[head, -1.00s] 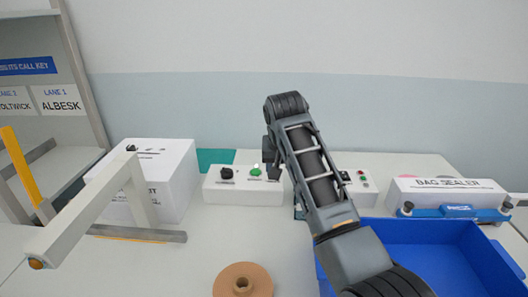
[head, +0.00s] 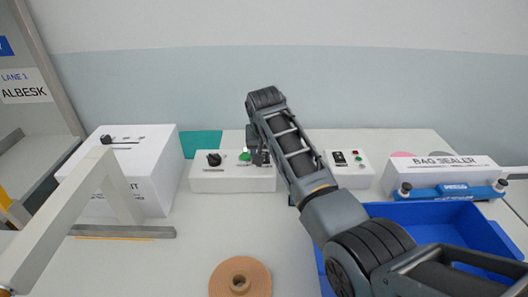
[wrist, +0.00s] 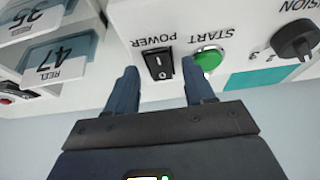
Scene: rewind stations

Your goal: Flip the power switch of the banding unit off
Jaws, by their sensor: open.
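A white control panel (head: 228,184) stands mid-table, with a black knob, a green start button (head: 244,156) and a power switch. In the wrist view, the black rocker power switch (wrist: 158,64) appears upside down beside the green start button (wrist: 208,59). I cannot tell which side of the rocker is pressed. My gripper (wrist: 162,84) is open and empty, with one finger on each side of the switch in the picture. In the head view, my gripper (head: 260,152) is at the panel's right end and partly hides the switch. The banding unit's name is not readable.
A white box (head: 150,165) and a grey stand (head: 70,215) are left. A second switch box (head: 352,178), bag sealer (head: 442,172) and blue tray (head: 425,222) are right. A tan roll (head: 240,276) lies in front. A teal mat (head: 200,143) is behind.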

